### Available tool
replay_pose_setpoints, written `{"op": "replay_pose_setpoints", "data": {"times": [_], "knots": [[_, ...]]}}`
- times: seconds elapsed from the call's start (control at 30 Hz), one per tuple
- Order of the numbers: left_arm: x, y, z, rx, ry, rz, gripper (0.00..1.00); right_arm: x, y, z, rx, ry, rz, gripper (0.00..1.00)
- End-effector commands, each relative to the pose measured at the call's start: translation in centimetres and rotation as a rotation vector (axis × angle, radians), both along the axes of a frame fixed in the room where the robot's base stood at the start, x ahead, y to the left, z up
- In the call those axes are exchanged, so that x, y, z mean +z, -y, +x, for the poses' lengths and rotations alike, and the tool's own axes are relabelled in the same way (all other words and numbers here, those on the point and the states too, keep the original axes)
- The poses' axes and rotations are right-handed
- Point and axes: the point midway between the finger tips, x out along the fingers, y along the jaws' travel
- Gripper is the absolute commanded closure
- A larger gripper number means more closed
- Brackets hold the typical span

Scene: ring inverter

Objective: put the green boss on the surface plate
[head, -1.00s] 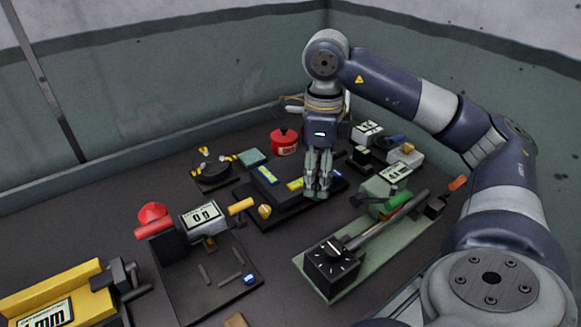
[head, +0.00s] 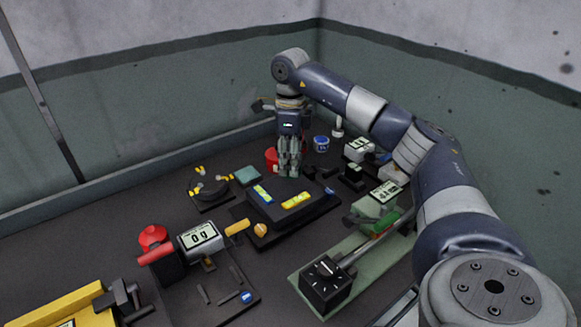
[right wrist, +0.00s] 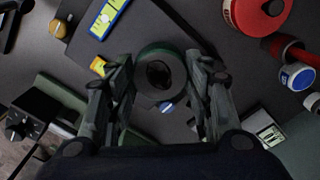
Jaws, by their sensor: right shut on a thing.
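My right gripper (head: 288,173) points down at the back of the bench, behind the dark plate with the levels and in front of the red tin. In the right wrist view its fingers (right wrist: 160,82) are shut on the green boss (right wrist: 160,56), a dark green ring with a dark hole. In the head view the fingers hide the boss. A dark raised plate, which looks like the surface plate (head: 275,208), carries a blue and a yellow level bar; it also shows in the right wrist view (right wrist: 150,25). My left gripper is not in view.
The red tin (head: 271,159) stands close behind my right gripper, with a blue-lidded jar (head: 321,143) to its right. A teal square block (head: 247,175) lies to the left.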

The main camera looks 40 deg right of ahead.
Motion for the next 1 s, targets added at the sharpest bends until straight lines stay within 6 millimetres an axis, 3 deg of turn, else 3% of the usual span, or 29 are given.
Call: {"op": "replay_pose_setpoints", "data": {"times": [0.3,0.67,0.7,0.77,0.8,1.0], "knots": [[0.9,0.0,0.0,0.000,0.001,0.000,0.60,-3.1,0.0,-0.1,0.001,-0.001,0.000,0.96],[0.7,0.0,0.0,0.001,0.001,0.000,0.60,-3.7,0.0,0.0,0.001,0.002,0.000,0.96],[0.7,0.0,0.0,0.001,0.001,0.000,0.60,-3.8,0.0,-0.1,0.001,-0.001,0.001,0.51],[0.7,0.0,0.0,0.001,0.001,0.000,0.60,-3.8,0.0,-0.1,0.001,-0.001,0.001,0.37],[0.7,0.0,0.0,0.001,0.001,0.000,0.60,-3.8,0.0,-0.1,0.001,-0.001,0.001,0.33],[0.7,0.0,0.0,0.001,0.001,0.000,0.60,-3.8,0.0,-0.1,0.000,-0.001,0.001,0.33]]}}
